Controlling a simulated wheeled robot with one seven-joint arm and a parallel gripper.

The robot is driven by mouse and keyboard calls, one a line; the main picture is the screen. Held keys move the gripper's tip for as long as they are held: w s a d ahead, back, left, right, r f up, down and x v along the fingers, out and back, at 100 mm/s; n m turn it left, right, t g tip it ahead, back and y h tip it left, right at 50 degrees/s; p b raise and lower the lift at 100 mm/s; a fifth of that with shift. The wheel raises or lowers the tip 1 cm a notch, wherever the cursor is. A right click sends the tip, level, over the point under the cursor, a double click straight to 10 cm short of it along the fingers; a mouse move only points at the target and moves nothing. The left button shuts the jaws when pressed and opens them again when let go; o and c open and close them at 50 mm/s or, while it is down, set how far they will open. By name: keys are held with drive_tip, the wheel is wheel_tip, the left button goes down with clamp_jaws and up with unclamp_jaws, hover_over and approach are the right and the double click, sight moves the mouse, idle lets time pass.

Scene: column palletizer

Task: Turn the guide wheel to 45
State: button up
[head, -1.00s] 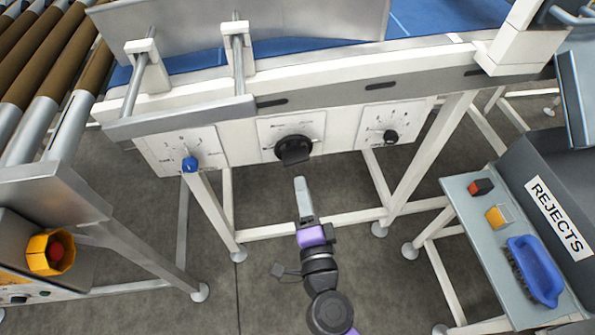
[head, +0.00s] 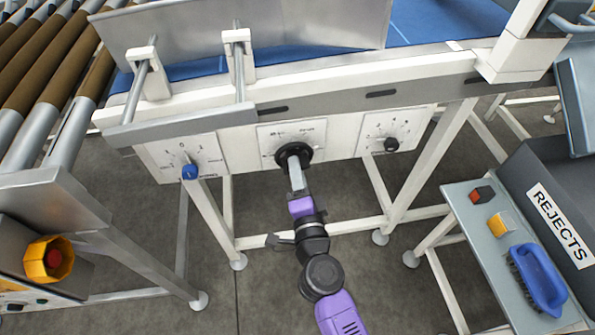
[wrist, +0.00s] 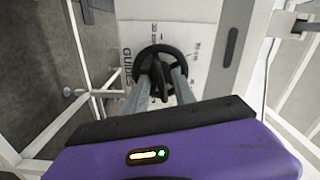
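The guide wheel (head: 283,156) is a black round wheel on a white dial plate (head: 316,134) in the middle of the machine's front panel. In the wrist view the wheel (wrist: 147,52) shows beside the word "GUIDE", with a dark raised grip (wrist: 158,78) across its middle. My gripper (head: 294,166) reaches up to the wheel's face. In the wrist view its two grey fingers (wrist: 160,83) stand apart, one on each side of the grip, with gaps visible. I cannot tell whether the fingertips touch the wheel. The scale's marks are too small to read.
A blue knob (head: 190,172) sits on the left dial and a small black knob (head: 391,145) on the right dial. White frame legs stand below the panel. A table (head: 482,232) with a blue brush (head: 540,277) and a REJECTS bin (head: 545,170) stand at right.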

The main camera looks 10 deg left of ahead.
drive_tip(key=shift+c, duration=0.4)
clamp_jaws()
drive_tip(key=shift+m+p, duration=0.35)
drive_tip(key=shift+m, duration=1.15)
drive_tip(key=shift+o, duration=0.4)
unclamp_jaws()
